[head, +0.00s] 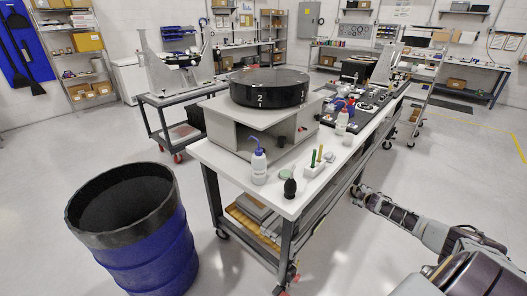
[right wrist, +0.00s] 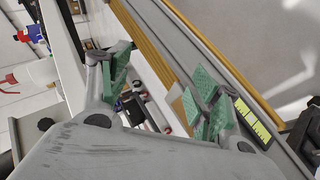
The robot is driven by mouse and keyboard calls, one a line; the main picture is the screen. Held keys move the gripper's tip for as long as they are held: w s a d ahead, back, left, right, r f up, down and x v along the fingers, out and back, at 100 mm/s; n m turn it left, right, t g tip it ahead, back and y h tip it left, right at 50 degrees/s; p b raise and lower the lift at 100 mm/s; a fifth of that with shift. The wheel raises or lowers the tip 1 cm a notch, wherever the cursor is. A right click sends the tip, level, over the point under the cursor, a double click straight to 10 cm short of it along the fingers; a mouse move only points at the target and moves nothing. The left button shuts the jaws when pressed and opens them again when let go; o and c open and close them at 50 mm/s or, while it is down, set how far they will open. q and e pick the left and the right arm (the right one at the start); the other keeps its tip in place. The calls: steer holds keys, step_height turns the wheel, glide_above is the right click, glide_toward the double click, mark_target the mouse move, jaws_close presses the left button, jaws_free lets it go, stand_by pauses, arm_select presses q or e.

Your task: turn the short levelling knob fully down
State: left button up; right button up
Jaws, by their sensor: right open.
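The mirror fixture shows in the head view as a black round disc (head: 268,88), marked 2, on a grey stand (head: 232,135) on the white workbench. A small dark knob-like piece (head: 281,141) sits low at the stand's near side, and another (head: 302,131) is to its right. I cannot tell which is the short levelling knob. My right gripper (head: 361,195) is right of the bench, apart from the fixture. In the right wrist view its green-padded fingers (right wrist: 163,72) are spread, with nothing between them. My left gripper is not in view.
The white bench top (head: 218,158) holds a blue-capped bottle (head: 259,165), a dark bulb (head: 290,187) and a white block with coloured sticks (head: 316,168). A blue barrel (head: 150,250) stands at front left.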

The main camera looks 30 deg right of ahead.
steer(key=w+a+r+n+t+y, duration=0.15)
steer(key=w+r, duration=0.25)
steer(key=r, duration=0.5)
steer(key=w+a+r+t+b, duration=0.1)
steer(key=w+a+r, duration=0.1)
steer(key=w+r, duration=0.5)
steer(key=w+a+r+t, duration=0.2)
steer(key=r, duration=0.9)
steer(key=w+a+r+y, duration=0.2)
steer(key=a+r, duration=0.3)
steer(key=a, duration=0.3)
steer(key=s+a+y, duration=0.1)
steer(key=a, duration=0.6)
steer(key=s+a+f+g+y, duration=0.1)
steer(key=s+a+y, duration=0.1)
steer(key=a, duration=0.6)
steer(key=s+a+g+y, duration=0.1)
steer(key=a+y, duration=0.1)
steer(key=a, duration=0.5)
steer(key=shift+s+a+f+n+g, duration=0.15)
steer(key=shift+s+a+n+g, duration=0.05)
steer(key=shift+n+g, duration=0.05)
steer(key=s+a+f+m+g+y, duration=0.1)
steer(key=s+a+f+g+y, duration=0.1)
steer(key=s+a, duration=0.4)
steer(key=a+y, duration=0.1)
steer(key=a, duration=0.4)
steer(key=shift+f+m, duration=0.4)
steer(key=shift+g, duration=0.3)
